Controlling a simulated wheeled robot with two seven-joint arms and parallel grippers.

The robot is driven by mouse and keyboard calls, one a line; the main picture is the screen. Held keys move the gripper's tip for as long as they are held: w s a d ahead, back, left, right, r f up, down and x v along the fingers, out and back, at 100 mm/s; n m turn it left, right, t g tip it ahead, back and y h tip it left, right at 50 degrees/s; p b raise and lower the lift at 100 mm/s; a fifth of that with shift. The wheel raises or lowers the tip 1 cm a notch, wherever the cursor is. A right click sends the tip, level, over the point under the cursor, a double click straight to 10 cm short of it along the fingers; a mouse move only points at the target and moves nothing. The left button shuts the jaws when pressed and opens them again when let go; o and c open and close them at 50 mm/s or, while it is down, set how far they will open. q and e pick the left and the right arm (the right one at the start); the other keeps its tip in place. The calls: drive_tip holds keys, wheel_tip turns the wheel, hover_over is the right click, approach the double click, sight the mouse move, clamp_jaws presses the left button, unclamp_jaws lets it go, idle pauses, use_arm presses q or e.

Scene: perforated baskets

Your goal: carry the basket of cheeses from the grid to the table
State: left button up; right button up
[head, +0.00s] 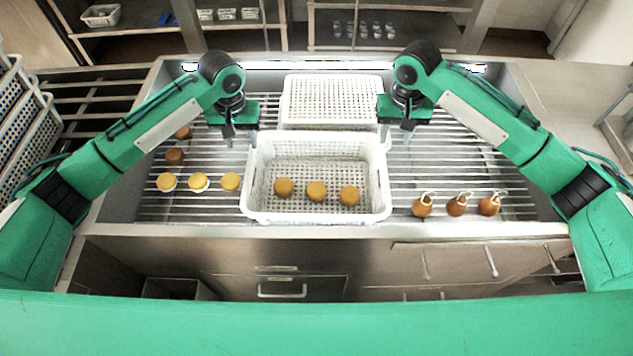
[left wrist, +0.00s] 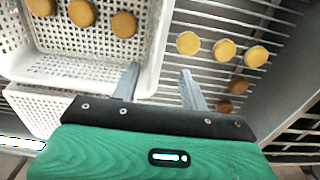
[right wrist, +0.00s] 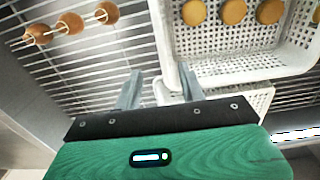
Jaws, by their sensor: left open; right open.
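The white perforated basket (head: 318,216) stands on the metal grid, with three round yellow-brown cheeses (head: 317,191) in it. My left gripper (head: 240,138) is open at the basket's far left corner. In the left wrist view its fingers (left wrist: 159,84) appear either side of the line of the basket's side wall (left wrist: 152,50). My right gripper (head: 395,137) is open at the far right corner. In the right wrist view its fingers (right wrist: 158,86) likewise flank the line of the opposite wall (right wrist: 162,40). Both grippers are empty; I cannot tell their exact height over the rim.
A second white perforated basket (head: 333,88) stands right behind the first. Several round items (head: 199,182) lie on the grid at left, and three brown pear-shaped items (head: 457,206) at right. Stacked baskets (head: 38,135) stand at far left. A clear counter (head: 580,130) is at right.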

sight(249, 169)
use_arm(q)
drive_tip(key=f, duration=1.3)
drive_tip(key=shift+s+f, duration=0.25)
use_arm(e)
drive_tip(key=f, duration=1.3)
drive_tip(key=shift+s+f, duration=0.2)
drive_tip(key=shift+f, duration=0.1)
use_arm(q)
clamp_jaws()
use_arm(e)
clamp_jaws()
drive_tip(key=shift+r, duration=0.1)
